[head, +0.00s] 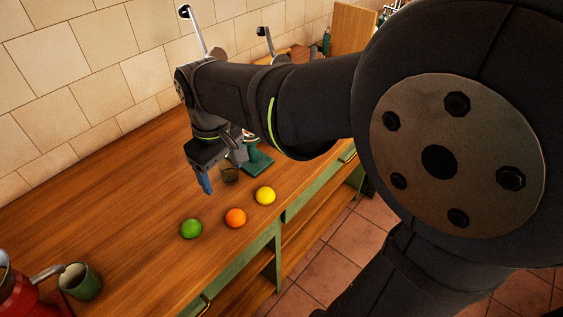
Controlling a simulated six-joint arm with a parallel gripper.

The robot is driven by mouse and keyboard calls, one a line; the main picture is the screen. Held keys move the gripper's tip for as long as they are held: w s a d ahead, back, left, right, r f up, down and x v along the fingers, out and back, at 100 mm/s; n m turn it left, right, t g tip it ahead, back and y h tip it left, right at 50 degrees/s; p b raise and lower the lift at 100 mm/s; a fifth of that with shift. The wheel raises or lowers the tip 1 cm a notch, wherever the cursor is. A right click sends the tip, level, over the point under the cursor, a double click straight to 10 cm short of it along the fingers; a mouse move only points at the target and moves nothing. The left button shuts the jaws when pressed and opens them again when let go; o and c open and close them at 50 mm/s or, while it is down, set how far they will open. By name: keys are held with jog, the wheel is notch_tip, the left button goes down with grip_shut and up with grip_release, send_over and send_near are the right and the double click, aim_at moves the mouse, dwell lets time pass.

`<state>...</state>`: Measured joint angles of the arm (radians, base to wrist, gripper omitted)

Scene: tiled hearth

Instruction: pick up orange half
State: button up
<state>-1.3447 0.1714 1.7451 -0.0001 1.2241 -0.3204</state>
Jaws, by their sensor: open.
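An orange round fruit (235,218) lies on the wooden counter (120,225) near its front edge. It looks like a ball from here; I cannot tell whether it is a half. A green round fruit (191,229) lies to its left and a yellow one (265,195) to its upper right. My gripper (207,184) is open, pointing down, above and behind the fruits, apart from them. Its blue finger shows; the other finger is mostly hidden.
A green mug (80,281) and a red appliance (18,292) stand at the lower left. A small dark cup (229,174) and a teal object (257,161) stand close to my gripper. A tiled wall (80,75) runs behind; the counter's left middle is clear.

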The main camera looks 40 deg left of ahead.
send_over(235, 213)
jog(key=f, duration=1)
jog(key=shift+s+a+f, duration=0.2)
jog(key=shift+s+a, duration=0.05)
jog(key=shift+w+d+f, duration=0.1)
jog(key=shift+d+f, duration=0.05)
jog(key=shift+f, duration=1.2)
jog(key=shift+w+d+f, duration=0.1)
jog(key=shift+d+f, duration=0.05)
jog(key=shift+f, duration=1.2)
jog(key=shift+c, duration=0.4)
jog(key=c, duration=0.9)
